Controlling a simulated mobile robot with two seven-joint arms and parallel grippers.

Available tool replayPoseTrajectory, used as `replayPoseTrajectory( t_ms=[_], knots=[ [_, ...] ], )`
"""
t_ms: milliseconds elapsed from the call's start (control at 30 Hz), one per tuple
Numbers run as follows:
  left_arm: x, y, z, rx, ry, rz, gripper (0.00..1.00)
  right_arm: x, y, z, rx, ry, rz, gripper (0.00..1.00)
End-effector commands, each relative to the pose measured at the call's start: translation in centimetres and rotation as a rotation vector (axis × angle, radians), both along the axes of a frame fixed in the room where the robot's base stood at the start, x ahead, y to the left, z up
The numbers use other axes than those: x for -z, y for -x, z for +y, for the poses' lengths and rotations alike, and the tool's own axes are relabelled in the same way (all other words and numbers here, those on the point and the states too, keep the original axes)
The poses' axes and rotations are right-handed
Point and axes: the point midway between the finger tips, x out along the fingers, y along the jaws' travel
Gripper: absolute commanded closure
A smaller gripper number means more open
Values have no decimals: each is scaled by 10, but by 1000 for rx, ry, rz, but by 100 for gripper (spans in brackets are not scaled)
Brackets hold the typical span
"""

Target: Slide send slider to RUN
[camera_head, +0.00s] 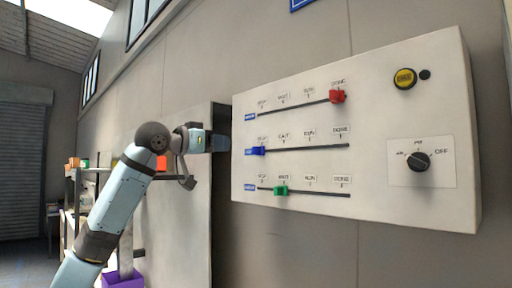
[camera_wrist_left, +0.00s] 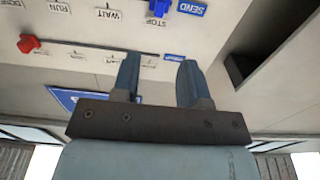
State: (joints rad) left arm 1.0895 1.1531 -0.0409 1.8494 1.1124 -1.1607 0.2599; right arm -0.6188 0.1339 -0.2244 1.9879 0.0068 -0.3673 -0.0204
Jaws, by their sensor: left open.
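A white wall panel (camera_head: 400,75) has three horizontal slider tracks. The blue knob (camera_head: 258,151) is on the middle track at its left end, under STOP. In the left wrist view, which is upside down, the blue knob (camera_wrist_left: 159,7) sits by STOP, next to the blue SEND label (camera_wrist_left: 192,8). The RUN mark (camera_wrist_left: 74,8) also shows there, two marks from STOP. My left gripper (camera_head: 222,143) is just left of the panel, at about the middle track's height. Its two fingers (camera_wrist_left: 158,65) are apart and empty. My right gripper is not in view.
The red knob (camera_head: 337,96) is at DONE on the upper track; the green knob (camera_head: 281,190) is near WAIT on the lower one. A yellow button (camera_head: 404,78) and a black rotary switch (camera_head: 418,161) are at the panel's right. A purple bin (camera_head: 124,280) is below left.

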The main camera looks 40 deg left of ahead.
Motion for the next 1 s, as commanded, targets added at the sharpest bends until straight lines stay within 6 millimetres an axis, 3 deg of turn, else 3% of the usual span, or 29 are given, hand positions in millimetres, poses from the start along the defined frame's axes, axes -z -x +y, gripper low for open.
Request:
replayPoseTrajectory(
  t_ms=[500, 700, 1000],
  knots=[
    [-3, -103, -9, 1, 1, 1, 60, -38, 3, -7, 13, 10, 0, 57],
    [-1, -121, -11, 0, -1, 0, 60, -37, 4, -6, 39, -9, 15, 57],
    [0, -123, -11, 0, -2, -1, 60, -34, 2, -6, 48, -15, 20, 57]
  ],
)
